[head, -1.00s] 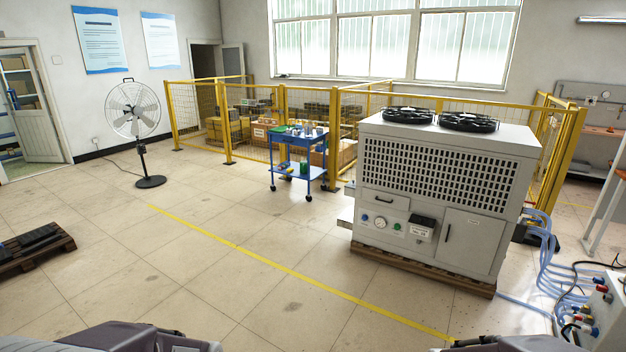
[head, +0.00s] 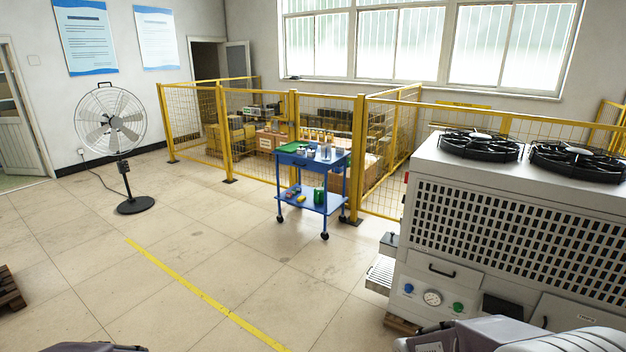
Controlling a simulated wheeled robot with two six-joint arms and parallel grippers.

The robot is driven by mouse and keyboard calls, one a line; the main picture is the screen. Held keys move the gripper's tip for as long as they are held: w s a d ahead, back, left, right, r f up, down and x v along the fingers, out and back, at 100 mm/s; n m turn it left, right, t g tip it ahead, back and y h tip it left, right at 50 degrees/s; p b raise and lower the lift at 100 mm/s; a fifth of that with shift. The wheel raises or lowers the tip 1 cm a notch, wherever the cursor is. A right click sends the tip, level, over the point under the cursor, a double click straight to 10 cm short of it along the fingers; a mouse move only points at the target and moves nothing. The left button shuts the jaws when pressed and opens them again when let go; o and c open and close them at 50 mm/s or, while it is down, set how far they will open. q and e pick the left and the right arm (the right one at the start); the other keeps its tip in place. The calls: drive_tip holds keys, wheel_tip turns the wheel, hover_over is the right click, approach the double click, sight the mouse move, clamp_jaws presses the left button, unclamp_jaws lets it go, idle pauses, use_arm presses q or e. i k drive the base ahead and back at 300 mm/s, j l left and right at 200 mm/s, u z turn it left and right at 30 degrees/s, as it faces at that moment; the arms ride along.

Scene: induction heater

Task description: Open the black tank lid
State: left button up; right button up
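The large white machine (head: 420,270) stands at the right, cut off by the right edge. Its front has a pressure gauge (head: 432,298), a blue knob, a green knob and a drawer-like panel with a dark handle. A black box (head: 502,306) sits low on the front, partly hidden by my arm. A small dark-topped part (head: 390,241) sticks out from the machine's left side above a grey ribbed ledge (head: 381,272). I cannot tell which of these is the black tank lid. Only parts of my arms show along the bottom edge; neither gripper is in view.
A blue cart (head: 316,162) with bottles and tools stands left of the machine. A yellow mesh fence (head: 243,130) runs behind it. A standing fan (head: 112,125) is at the left. The floor (head: 200,240) between fan, cart and machine is open, crossed by a yellow line.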

sight(390, 239)
drive_tip(key=i+z, duration=0.1)
drive_tip(key=i, duration=0.55)
drive_tip(key=i+j, duration=0.15)
drive_tip(key=i, duration=0.5)
drive_tip(key=i+z, duration=0.15)
drive_tip(key=i, duration=0.5)
drive_tip(key=i+j+z, duration=0.15)
drive_tip(key=i+z, duration=0.25)
drive_tip(key=i+j+z, duration=1)
drive_tip(key=z, duration=0.15)
drive_tip(key=i+j+z, duration=0.15)
drive_tip(key=i+j, duration=0.3)
drive_tip(key=i, duration=0.15)
